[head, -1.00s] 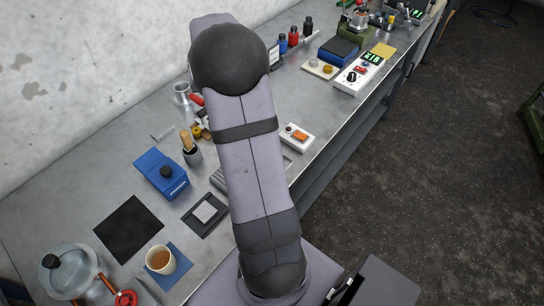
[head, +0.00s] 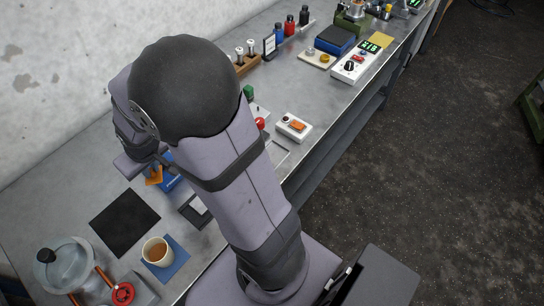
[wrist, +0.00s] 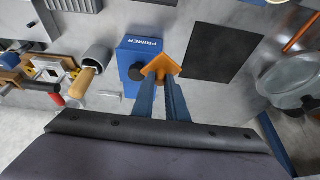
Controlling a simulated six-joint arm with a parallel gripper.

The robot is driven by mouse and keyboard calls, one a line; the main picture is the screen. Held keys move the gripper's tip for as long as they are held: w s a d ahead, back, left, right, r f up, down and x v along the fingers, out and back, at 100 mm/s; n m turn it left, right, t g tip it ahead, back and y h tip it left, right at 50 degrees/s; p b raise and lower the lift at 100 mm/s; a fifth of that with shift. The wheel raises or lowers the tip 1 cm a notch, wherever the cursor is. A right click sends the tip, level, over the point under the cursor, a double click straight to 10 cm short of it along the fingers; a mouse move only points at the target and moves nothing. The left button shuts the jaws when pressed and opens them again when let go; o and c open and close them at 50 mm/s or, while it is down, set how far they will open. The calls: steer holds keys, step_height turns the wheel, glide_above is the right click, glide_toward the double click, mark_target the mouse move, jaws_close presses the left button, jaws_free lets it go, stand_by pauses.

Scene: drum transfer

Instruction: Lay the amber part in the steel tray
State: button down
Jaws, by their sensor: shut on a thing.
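The amber part (wrist: 160,68) is an orange angled piece between the tips of my gripper (wrist: 160,82) in the wrist view. The two blue fingers are shut on it. It appears in front of the blue PRIMER box (wrist: 143,50); its height above the bench is hard to tell. In the head view the amber part (head: 154,176) shows just below my wrist, near the blue box, and the fingers are mostly hidden. A pale-rimmed flat tray (head: 284,153) partly shows right of my arm; I cannot tell if it is the steel tray.
A black mat (head: 125,222), a cup of tea (head: 157,251) on a blue mat and a glass-lidded pot (head: 66,264) are at the lower left. A white switch box (head: 294,127) stands right of my arm. A wooden-handled brush (wrist: 86,82) sits in a grey holder.

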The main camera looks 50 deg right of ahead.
steer(key=shift+s+a, duration=0.2)
steer(key=d+m+p, duration=0.2)
steer(key=d+p, duration=0.1)
steer(key=d, duration=0.6)
steer(key=m+g+h+p, duration=0.2)
steer(key=m+h+p, duration=0.3)
steer(key=m, duration=0.4)
glide_above(272, 153)
steer(key=s+a+p, duration=0.1)
steer(key=a, duration=0.1)
steer(key=y, duration=0.1)
steer(key=f+b, duration=0.1)
steer(key=f, duration=0.1)
steer(key=f+b, duration=0.1)
steer(key=b, duration=0.1)
steer(key=f+b, duration=0.1)
steer(key=f, duration=0.1)
steer(key=shift+s+d+f+b, duration=0.1)
steer(key=shift+d+f+b, duration=0.15)
steer(key=shift+f+b, duration=0.1)
steer(key=shift+f, duration=0.35)
steer(key=shift+f, duration=0.1)
steer(key=shift+f+b, duration=0.6)
steer(key=shift+f, duration=1.15)
steer(key=shift+f, duration=0.1)
